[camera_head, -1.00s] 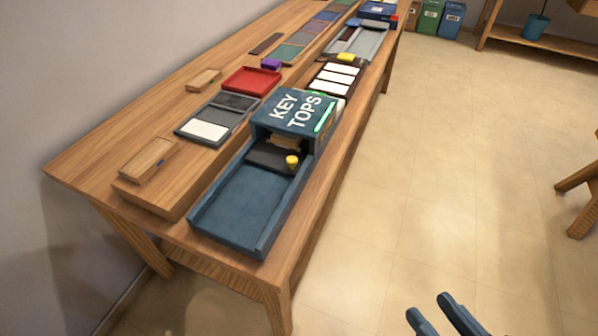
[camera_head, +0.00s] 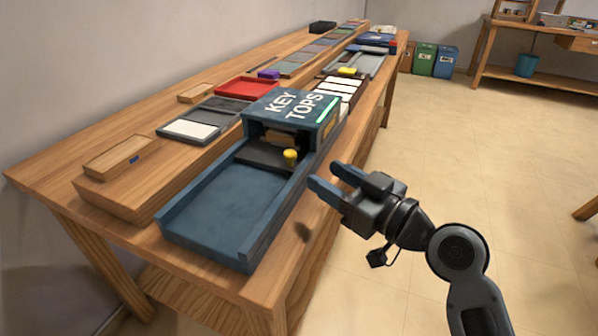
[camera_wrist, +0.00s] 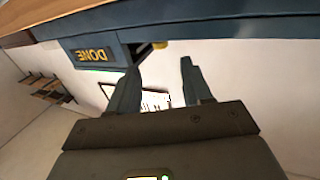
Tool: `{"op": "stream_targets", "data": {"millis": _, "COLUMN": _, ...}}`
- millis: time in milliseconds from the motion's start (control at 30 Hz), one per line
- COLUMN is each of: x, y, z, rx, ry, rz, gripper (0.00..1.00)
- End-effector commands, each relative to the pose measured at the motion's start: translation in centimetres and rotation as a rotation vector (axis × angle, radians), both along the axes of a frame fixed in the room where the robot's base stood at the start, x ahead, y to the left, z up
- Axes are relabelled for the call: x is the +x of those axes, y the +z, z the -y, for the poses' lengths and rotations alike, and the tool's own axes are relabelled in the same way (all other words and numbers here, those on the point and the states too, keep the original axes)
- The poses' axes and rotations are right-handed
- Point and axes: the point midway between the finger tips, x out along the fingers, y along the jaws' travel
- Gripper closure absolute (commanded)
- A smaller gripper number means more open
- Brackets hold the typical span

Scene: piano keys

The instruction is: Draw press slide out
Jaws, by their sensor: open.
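The blue press housing labelled KEY TOPS (camera_head: 292,104) stands on the workbench, with a blue open tray (camera_head: 215,205) extending toward the near end. A dark slide (camera_head: 262,157) with a yellow knob (camera_head: 290,156) sits at the mouth of the housing, and light pieces show inside behind it. My gripper (camera_head: 325,178) is open and empty, to the right of the tray and in front of the knob, apart from both. The wrist view shows the open fingers (camera_wrist: 160,85), a panel marked DONE (camera_wrist: 92,55) and part of the yellow knob (camera_wrist: 160,44).
A grey tray with a white pad (camera_head: 188,130), a red tray (camera_head: 246,87) and a wooden block (camera_head: 120,156) lie left of the press. White key tops (camera_head: 340,88) and a yellow piece (camera_head: 348,72) lie behind it. Open floor is at the right.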

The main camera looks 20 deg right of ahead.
Motion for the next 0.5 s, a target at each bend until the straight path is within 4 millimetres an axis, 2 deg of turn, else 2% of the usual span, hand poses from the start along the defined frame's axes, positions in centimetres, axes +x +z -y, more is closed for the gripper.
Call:
{"op": "stream_targets", "data": {"millis": 167, "x": 1.2, "y": 0.4, "z": -0.4, "rx": -0.003, "ry": 0.012, "rz": 0.011, "gripper": 0.51}}
{"op": "stream_targets", "data": {"millis": 500, "x": 5.8, "y": 0.4, "z": -2.3, "rx": -0.002, "ry": 0.01, "rz": 0.01, "gripper": 0.51}}
